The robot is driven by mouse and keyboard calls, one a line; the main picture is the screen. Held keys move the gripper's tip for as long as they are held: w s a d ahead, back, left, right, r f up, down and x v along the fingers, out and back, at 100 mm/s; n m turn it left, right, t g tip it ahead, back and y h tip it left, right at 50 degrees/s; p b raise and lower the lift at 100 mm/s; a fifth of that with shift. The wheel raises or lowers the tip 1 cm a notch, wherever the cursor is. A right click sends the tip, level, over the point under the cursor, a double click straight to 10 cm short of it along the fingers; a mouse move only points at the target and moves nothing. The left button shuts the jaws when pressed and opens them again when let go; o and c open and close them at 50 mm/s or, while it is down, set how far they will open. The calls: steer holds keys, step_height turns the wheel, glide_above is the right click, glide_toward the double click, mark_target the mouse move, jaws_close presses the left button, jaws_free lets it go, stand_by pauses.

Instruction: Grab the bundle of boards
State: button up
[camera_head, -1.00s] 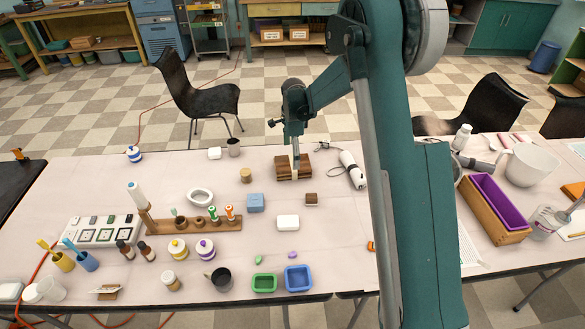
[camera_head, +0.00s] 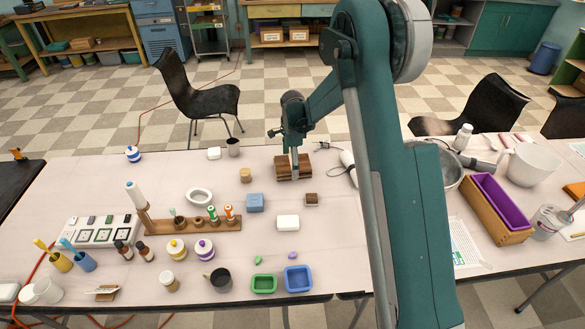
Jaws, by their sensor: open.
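The bundle of boards (camera_head: 304,172) is a brown wooden block with slatted sides, lying on the far middle part of the pale table (camera_head: 340,262). My gripper (camera_head: 294,172) points down from above and its lower end is at the bundle. It covers the middle of the bundle, so only the left and right parts show. The fingers are small and seen edge-on here. They are open, and I cannot tell whether they touch the boards.
A round wooden piece (camera_head: 246,175) is left of the bundle.

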steer(key=c, duration=1.3)
steer(key=shift+r, duration=0.15)
steer(key=shift+r+p, duration=0.9)
steer(key=shift+r, duration=4)
